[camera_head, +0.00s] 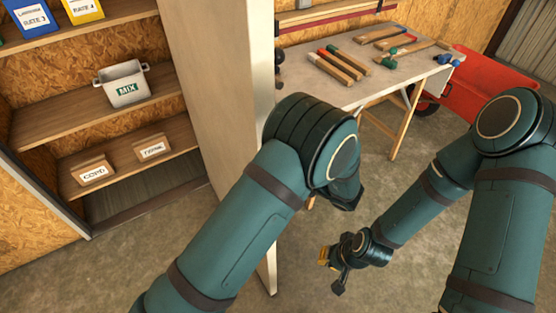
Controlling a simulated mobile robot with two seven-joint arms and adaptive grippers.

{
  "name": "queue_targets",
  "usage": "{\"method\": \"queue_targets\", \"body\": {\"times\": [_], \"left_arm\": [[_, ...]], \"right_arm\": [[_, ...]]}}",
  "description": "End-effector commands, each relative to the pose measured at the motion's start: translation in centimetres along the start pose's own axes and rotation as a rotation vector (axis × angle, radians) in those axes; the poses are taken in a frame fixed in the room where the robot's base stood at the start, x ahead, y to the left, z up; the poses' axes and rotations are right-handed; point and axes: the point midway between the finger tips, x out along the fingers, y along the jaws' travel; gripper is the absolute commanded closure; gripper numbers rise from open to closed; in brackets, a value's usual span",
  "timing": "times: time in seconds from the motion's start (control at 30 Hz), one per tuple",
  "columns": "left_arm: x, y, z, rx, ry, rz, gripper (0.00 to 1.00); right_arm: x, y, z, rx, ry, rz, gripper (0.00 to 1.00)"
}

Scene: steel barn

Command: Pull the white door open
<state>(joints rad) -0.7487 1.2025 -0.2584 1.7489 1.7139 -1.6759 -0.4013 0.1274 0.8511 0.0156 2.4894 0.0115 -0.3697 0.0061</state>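The white door (207,75) stands swung out from the shelf cabinet, with the shelves to its left exposed. Its broad face and its narrow edge (263,60) both show, and its lower part is partly covered by my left arm. My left arm rises from the bottom and bends in front of the door's edge. My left gripper does not show, so I cannot tell whether it touches the door. My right gripper (331,273) is low over the floor, to the right of the door's bottom end, apart from it. Its fingers are spread and hold nothing.
The cabinet shelves (35,121) hold a white MIX bucket (124,84), two labelled boxes (93,172) and colored packs at the top. A workbench (308,44) with several hammers stands behind the door, with a red cart (487,82) to its right.

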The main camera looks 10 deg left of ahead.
Motion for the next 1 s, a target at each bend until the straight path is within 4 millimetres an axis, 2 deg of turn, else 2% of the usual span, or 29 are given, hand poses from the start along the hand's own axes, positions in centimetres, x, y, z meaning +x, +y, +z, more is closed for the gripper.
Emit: {"method": "queue_targets", "body": {"times": [0.47,0.5,0.57,0.87,1.0], "left_arm": [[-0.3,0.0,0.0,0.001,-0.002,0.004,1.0],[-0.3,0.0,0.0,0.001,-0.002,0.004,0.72],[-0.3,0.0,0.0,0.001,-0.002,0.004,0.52],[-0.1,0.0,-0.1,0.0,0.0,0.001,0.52],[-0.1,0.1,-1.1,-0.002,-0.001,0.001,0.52]], "right_arm": [[0.0,0.0,0.0,0.0,0.0,0.0,1.0],[0.0,0.0,0.0,0.0,0.0,0.0,1.0],[0.0,0.0,0.0,0.0,0.0,0.0,1.0],[0.0,0.0,0.0,0.0,0.0,0.0,1.0],[0.0,0.0,0.0,0.0,0.0,0.0,1.0]]}}
